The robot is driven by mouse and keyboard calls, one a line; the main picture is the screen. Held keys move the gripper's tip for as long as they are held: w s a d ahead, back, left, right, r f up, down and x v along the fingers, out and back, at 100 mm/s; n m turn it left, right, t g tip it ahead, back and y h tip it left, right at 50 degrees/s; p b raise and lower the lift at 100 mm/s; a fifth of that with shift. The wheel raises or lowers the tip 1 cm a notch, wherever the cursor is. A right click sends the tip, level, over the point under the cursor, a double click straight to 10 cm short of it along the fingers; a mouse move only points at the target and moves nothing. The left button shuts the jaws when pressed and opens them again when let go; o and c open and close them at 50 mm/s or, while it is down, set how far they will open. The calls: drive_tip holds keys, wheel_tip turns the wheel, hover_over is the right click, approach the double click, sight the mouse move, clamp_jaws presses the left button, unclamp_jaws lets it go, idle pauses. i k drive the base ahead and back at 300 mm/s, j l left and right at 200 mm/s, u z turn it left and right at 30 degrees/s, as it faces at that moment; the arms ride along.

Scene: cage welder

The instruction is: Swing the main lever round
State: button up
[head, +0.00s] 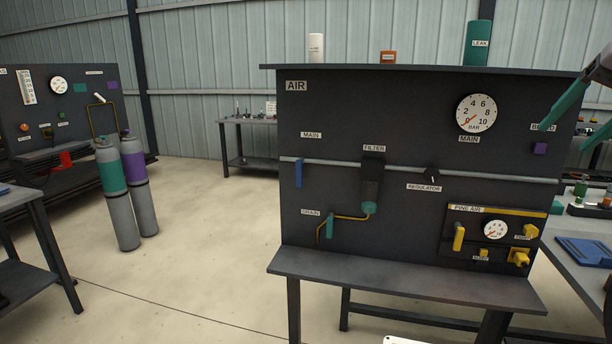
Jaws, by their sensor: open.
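The main lever (298,173) is a short blue handle on the left of the dark AIR panel (330,110). It hangs straight down from the grey pipe (335,167), below the left MAIN label (311,135). My gripper (562,138) shows at the right edge, with two teal fingers spread apart and nothing seen between them. It is in front of the panel's right end, far to the right of the lever and not touching it. The round MAIN gauge (477,114) has its red needle near 0.
A teal drain lever (330,226), a filter (371,180) and a black regulator knob (432,174) are right of the lever. A shelf (400,280) juts out below the panel. Gas cylinders (118,190) stand at left; the floor between is clear.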

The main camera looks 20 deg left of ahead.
sight(298, 163)
drive_tip(key=i+j+u, duration=0.2)
drive_tip(key=j, duration=0.15)
drive_tip(key=i+j+u, duration=0.1)
drive_tip(key=j+u, duration=0.15)
drive_tip(key=i+j+u, duration=0.2)
drive_tip(key=j, duration=0.2)
